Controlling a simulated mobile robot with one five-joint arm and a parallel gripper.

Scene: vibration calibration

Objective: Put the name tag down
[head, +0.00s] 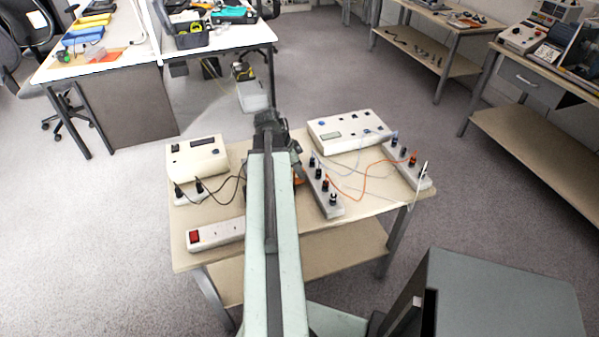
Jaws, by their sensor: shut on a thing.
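My gripper (268,119) is at the far end of my pale green arm, above the back edge of the wooden table. It is seen from behind, so its fingertips are mostly hidden. A pale grey-white piece (252,97) shows just beyond the fingertips and looks like the name tag, shut in the jaws. No writing can be read on it. It appears held in the air, clear of the tabletop. A small black and yellow thing (244,72) shows just above it; I cannot tell whether it belongs to the tag.
The wooden table (205,216) carries two white instrument boxes (196,157) (348,131), socket strips (215,234) and loose cables. My arm hides its middle. A white desk (232,38) with a black tray (192,36) stands behind. Benches with equipment (529,84) stand right. Grey floor lies between.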

